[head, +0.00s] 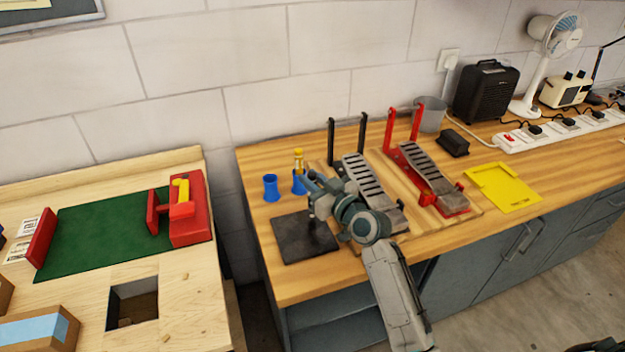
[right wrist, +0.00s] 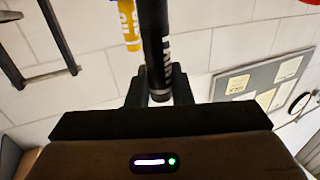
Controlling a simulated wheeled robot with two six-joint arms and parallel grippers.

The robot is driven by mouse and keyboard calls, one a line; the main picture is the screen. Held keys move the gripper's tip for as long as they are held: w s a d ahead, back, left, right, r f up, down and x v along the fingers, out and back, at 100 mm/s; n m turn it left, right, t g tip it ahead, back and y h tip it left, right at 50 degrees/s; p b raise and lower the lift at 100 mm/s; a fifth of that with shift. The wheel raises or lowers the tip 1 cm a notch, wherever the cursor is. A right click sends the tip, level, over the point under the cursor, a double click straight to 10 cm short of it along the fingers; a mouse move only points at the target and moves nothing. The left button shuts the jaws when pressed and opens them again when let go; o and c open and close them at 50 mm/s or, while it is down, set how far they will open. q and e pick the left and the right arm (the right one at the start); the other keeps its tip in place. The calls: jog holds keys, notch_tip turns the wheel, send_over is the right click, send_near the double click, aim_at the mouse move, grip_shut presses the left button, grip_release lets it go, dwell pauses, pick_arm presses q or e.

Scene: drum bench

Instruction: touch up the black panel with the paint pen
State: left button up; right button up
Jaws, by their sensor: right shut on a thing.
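The black panel (head: 294,242) lies flat near the left front edge of the wooden bench. My right gripper (head: 312,195) is over the panel's back right part. It is shut on a black paint pen (right wrist: 156,42) with white lettering, seen between the fingers in the right wrist view. In the head view the pen is small and dark at the gripper; I cannot tell whether its tip touches the panel. A yellow pen (head: 298,160) stands in a blue cup (head: 298,184) behind the gripper, and also shows in the right wrist view (right wrist: 130,25). My left gripper is not in view.
Another blue cup (head: 270,188) stands behind the panel. A black pedal (head: 362,178) and a red pedal (head: 428,170) stand to the right, with a yellow tray (head: 505,188) beyond. A separate table with a green mat (head: 100,232) is at left, across a gap.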

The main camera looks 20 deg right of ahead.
jog(key=shift+f+b, duration=0.35)
jog(key=shift+r, duration=0.1)
dwell(1.0)
jog(key=shift+r+p, duration=1.9)
jog(key=shift+r, duration=0.6)
jog(key=shift+f, duration=0.1)
